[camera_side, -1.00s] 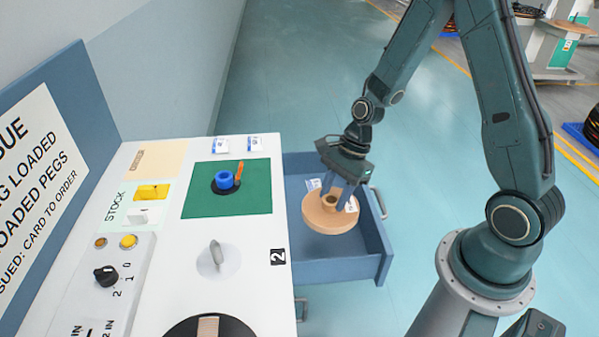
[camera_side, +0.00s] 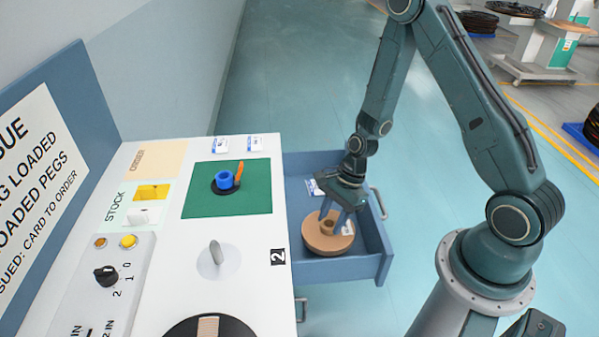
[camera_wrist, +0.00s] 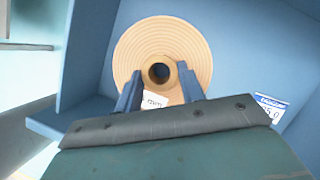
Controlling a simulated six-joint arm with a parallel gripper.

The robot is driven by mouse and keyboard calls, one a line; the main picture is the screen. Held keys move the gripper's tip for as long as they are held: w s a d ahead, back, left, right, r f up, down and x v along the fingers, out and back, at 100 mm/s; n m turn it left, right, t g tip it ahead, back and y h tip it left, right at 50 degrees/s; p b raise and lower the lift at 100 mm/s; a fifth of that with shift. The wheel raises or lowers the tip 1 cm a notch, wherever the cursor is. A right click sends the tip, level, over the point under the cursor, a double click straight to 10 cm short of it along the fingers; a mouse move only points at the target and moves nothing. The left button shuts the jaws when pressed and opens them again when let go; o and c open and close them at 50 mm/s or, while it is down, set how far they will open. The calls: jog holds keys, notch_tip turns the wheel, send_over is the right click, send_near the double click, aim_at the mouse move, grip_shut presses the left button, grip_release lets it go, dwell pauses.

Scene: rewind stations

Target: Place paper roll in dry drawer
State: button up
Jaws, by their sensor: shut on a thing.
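The paper roll (camera_side: 327,237) is a tan disc with a raised hollow core.
A white label (camera_wrist: 270,108) lies in the drawer beside the roll.

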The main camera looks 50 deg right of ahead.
jog(key=shift+f, duration=1.8)
jog(key=shift+f, duration=0.15)
jog(key=o, duration=1.1)
jog(key=v, duration=1.2)
